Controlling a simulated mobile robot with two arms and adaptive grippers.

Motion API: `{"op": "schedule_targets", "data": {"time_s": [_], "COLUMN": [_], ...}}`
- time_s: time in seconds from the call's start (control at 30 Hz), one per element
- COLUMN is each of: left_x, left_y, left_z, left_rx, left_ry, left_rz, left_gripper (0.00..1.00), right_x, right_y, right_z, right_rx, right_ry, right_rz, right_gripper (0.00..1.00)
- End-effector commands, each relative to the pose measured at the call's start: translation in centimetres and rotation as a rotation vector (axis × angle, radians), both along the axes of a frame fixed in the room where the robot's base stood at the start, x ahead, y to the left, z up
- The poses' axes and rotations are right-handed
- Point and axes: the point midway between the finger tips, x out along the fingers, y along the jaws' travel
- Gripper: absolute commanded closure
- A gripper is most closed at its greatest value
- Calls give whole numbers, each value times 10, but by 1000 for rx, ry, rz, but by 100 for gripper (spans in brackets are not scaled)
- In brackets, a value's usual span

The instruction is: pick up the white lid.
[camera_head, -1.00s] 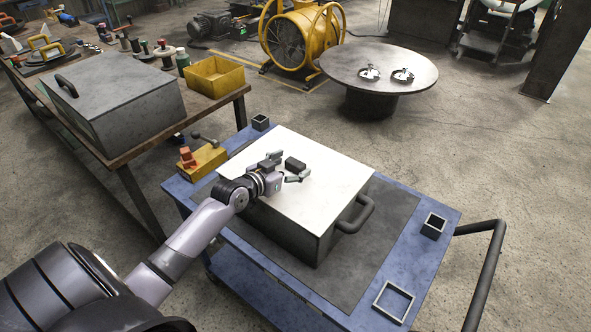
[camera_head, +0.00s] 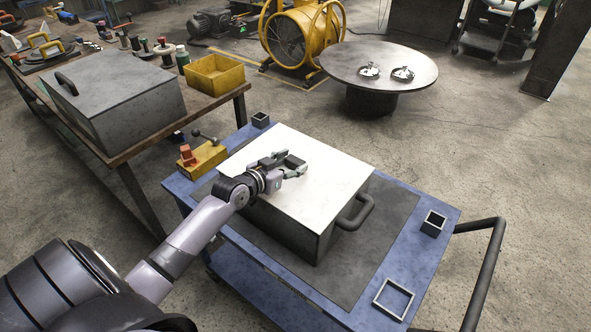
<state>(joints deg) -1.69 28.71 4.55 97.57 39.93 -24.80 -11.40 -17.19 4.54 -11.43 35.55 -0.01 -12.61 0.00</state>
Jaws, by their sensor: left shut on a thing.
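The white lid (camera_head: 322,185) lies flat on top of a dark grey box (camera_head: 285,227), which stands on the blue cart. A dark handle (camera_head: 291,161) sits near the middle of the lid. My left gripper (camera_head: 298,168) comes in from the left over the lid, with its fingers shut on the handle. The fingers partly hide the handle. The lid still appears to rest on the box, with no visible gap. My right gripper does not show.
The blue cart (camera_head: 432,258) has square posts and a side push bar (camera_head: 487,272). A yellow block with a lever (camera_head: 203,158) stands left of the box. A workbench with a grey box (camera_head: 115,95) is at the left. A round table (camera_head: 379,72) stands behind.

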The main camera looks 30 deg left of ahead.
Motion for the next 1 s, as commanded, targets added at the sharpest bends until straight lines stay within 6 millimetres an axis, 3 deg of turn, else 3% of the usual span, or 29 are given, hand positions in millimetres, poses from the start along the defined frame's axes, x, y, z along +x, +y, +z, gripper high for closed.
{"op": "schedule_targets", "data": {"time_s": [0.27, 0.67, 0.87, 1.0], "left_x": [0, 1, 1, 2], "left_y": [0, 0, 0, 0], "left_z": [1, 12, 41, 78], "left_rx": [0, 0, 3, 6], "left_ry": [-1, -9, -12, -14], "left_rz": [0, 0, -1, -2], "left_gripper": [95, 95, 95, 95], "right_x": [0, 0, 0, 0], "right_y": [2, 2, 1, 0], "right_z": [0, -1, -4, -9], "right_rx": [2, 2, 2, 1], "right_ry": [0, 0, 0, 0], "right_rz": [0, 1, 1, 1], "right_gripper": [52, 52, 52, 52]}}
